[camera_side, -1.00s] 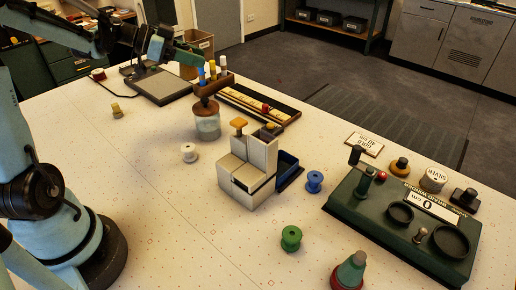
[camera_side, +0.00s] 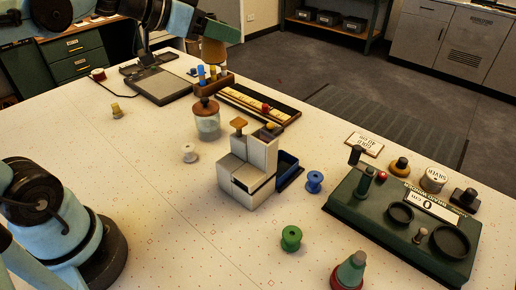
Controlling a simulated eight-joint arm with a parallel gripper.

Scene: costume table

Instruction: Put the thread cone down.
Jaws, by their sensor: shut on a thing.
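My gripper (camera_side: 215,34) is at the top of the camera_side view, towards the far edge of the table. It is shut on a tan thread cone (camera_side: 214,52), which hangs below the fingers. The cone's lower end shows just above and behind the coloured sticks of a small wooden rack. I cannot tell how far it is above the table. A second cone, green with a red base (camera_side: 348,274), stands at the near edge of the view.
The wooden rack (camera_side: 213,87) appears above a lidded jar (camera_side: 207,122). Several spools stand about.

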